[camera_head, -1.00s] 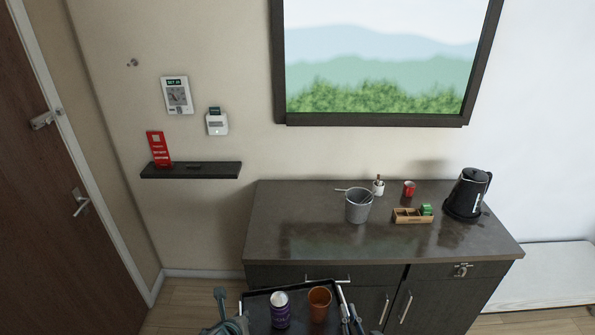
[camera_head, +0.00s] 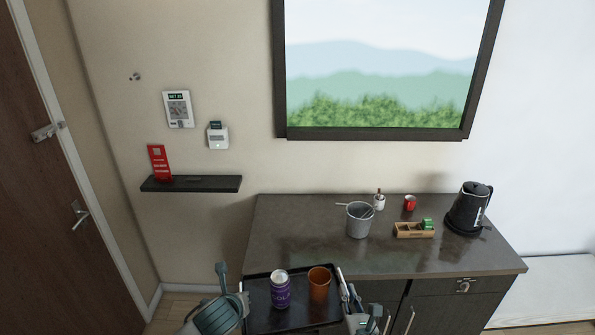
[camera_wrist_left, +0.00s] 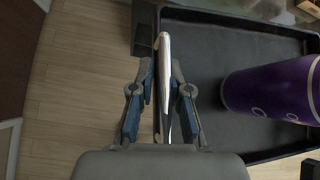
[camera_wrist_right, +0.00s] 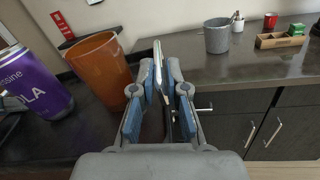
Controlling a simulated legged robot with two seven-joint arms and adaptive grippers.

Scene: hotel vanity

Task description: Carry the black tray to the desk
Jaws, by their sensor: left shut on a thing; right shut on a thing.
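The black tray (camera_head: 298,314) is held out in front of me, in front of the desk (camera_head: 300,240). In the head view its far edge overlaps the desk's front edge; I cannot tell whether they touch. A purple can (camera_head: 280,291) and an orange cup (camera_head: 319,284) stand upright on the tray. My left gripper (camera_wrist_left: 163,80) is shut on the tray's left handle, a shiny metal bar. My right gripper (camera_wrist_right: 161,80) is shut on the right handle. The tray's dark floor also shows in the left wrist view (camera_wrist_left: 225,50).
On the desk stand a grey bucket (camera_head: 358,221), a small white pot (camera_head: 379,202), a red cup (camera_head: 410,203), a wooden box (camera_head: 408,231) and a black kettle (camera_head: 468,208). The desk's left and front parts are clear. A wall shelf (camera_head: 190,184) hangs at left.

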